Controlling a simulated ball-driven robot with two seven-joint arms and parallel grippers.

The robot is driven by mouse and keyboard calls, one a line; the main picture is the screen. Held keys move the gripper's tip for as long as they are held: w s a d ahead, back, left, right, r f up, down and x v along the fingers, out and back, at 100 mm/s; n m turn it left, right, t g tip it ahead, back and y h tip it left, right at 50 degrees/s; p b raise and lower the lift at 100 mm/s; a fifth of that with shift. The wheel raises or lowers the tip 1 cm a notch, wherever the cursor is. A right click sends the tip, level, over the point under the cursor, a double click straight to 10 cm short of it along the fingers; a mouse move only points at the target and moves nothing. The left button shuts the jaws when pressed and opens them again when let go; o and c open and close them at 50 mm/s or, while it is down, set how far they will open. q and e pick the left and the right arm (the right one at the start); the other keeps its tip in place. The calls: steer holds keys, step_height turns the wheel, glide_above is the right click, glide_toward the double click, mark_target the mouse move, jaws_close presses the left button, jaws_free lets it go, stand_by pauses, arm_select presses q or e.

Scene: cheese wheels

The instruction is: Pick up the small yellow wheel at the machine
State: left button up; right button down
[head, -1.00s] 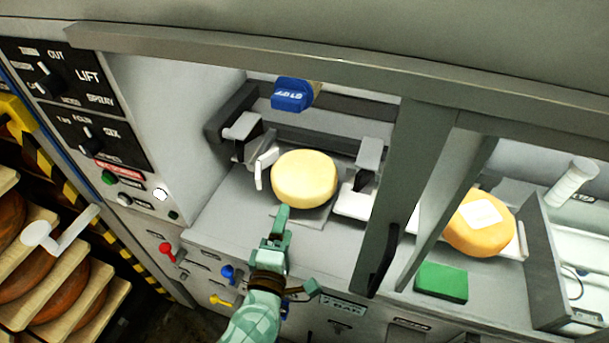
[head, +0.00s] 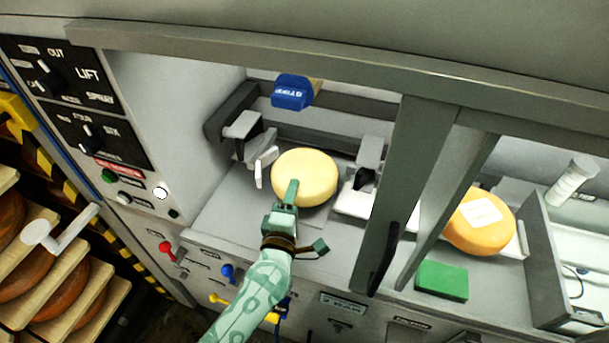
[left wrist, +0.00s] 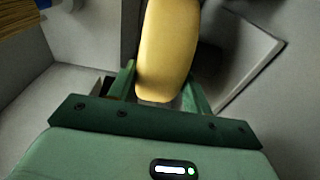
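The small yellow wheel (head: 310,168) lies in the machine's bay, on a pale plate. My left gripper (head: 291,188) reaches in from the front, its visible finger overlapping the wheel's near side. In the left wrist view the yellow wheel (left wrist: 168,45) stands between the two green fingers of my left gripper (left wrist: 160,82). The fingers are spread on either side of it, close to its faces; whether they touch it is not clear. My right gripper is not in view.
Grey clamp-like parts (head: 362,192) flank the wheel, and a blue block (head: 292,92) is behind it. A grey post (head: 395,190) stands to the right. Beyond it are an orange wheel (head: 468,236) with a white label and a green block (head: 441,280). Shelved wheels stand at left.

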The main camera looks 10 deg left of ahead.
arm_select(q)
steer(key=c, duration=0.5)
steer(key=shift+w+r, duration=0.1)
steer(key=shift+r, duration=0.05)
jaws_close()
step_height(320, 180, up, 10)
steer(key=p, duration=0.7)
steer(key=shift+p, duration=0.4)
